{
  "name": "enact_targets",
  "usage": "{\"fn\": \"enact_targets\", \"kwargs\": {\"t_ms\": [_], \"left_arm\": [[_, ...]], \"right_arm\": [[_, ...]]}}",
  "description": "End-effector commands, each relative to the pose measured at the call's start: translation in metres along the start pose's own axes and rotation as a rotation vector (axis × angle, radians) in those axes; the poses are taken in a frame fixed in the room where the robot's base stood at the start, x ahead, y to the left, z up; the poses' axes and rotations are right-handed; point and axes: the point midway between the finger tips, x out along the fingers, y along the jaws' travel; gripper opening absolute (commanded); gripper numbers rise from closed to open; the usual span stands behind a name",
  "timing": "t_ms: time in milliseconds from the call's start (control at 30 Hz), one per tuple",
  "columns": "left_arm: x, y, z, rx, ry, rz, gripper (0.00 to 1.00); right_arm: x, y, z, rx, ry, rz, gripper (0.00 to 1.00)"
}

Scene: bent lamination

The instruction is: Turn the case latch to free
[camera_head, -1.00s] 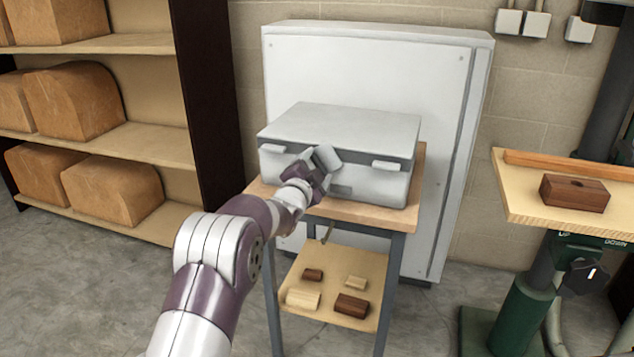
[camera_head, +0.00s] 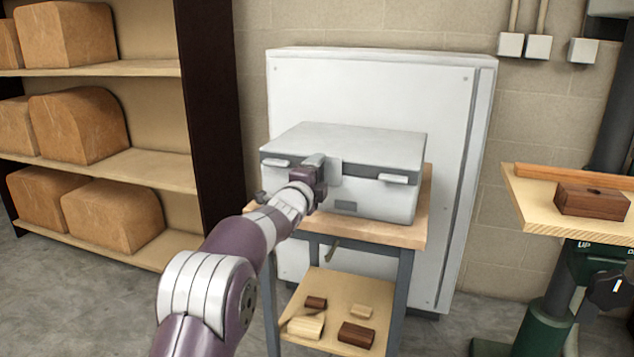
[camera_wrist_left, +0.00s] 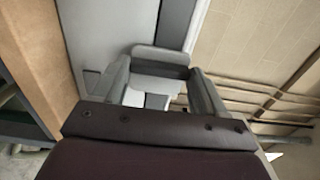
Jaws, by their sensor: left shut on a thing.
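The grey case (camera_head: 380,203) stands closed on the small wooden-topped table (camera_head: 408,234). Its front has a side clasp at the left (camera_head: 277,162) and another at the right (camera_head: 394,179). My left gripper (camera_head: 322,170) is at the middle of the case front, shut on the case latch (camera_wrist_left: 160,60), a pale grey plate. In the left wrist view the two grey fingers (camera_wrist_left: 162,88) stand on either side of it. The wrist and fingers hide part of the latch in the head view. My right gripper is not in view.
A white cabinet (camera_head: 360,80) stands close behind the case. The table's lower shelf (camera_head: 330,289) holds several small wood blocks. Shelving with large brown blocks (camera_head: 78,127) is at the left. A drill-press table with a dark wood block (camera_head: 592,200) is at the right.

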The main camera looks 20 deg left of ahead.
Motion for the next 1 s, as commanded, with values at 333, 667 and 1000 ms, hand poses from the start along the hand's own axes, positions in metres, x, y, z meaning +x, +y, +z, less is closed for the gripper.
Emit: {"fn": "enact_targets", "kwargs": {"t_ms": [333, 667, 1000], "left_arm": [[0.000, 0.000, 0.000, 0.016, 0.000, 0.001, 0.42], [0.000, 0.000, 0.000, 0.014, 0.000, 0.000, 0.98], [-0.015, 0.000, 0.000, 0.013, 0.000, 0.000, 0.98]], "right_arm": [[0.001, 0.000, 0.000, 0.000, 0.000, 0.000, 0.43], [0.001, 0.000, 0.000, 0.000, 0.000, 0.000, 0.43], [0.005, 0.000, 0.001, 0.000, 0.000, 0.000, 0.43]]}}
